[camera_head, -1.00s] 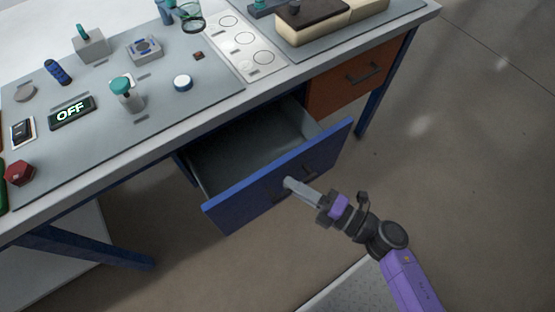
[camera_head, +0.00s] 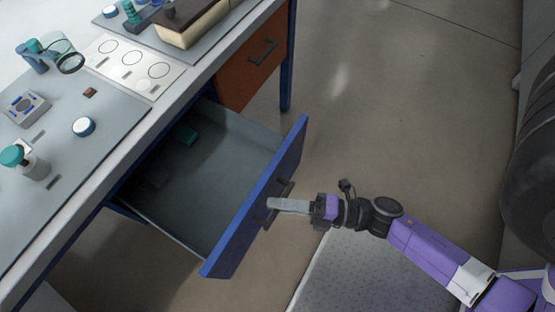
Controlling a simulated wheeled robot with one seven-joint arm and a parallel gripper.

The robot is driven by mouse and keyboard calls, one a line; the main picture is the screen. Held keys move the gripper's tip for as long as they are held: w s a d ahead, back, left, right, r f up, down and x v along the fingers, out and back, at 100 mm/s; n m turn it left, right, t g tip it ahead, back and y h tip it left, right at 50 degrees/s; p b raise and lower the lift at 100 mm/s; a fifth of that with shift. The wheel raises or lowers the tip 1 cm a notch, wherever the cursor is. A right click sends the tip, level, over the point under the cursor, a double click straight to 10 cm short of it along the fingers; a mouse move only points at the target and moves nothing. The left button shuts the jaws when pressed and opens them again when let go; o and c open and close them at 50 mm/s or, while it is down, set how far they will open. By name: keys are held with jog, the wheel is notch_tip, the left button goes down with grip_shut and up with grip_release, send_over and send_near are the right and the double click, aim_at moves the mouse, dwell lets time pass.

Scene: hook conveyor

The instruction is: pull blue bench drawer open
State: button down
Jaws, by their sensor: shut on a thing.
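The blue bench drawer (camera_head: 228,246) stands pulled well out from under the bench, and its grey inside is in plain view. The dark drawer handle (camera_head: 284,190) is on the outer face of the front panel. My gripper (camera_head: 271,204) reaches from the right to this front and is shut on the handle. Its fingers partly hide the handle.
An orange drawer (camera_head: 252,66) beside it is shut. The bench top (camera_head: 75,165) holds a spray-like bottle (camera_head: 28,163), a round white-and-blue button (camera_head: 83,127) and other small items. A blue bench leg (camera_head: 288,65) stands behind. The floor at right (camera_head: 400,110) is clear.

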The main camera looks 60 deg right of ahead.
jog(key=c, duration=1.5)
grip_release()
jog(key=shift+b+v, duration=0.3)
jog(key=shift+v, duration=3.65)
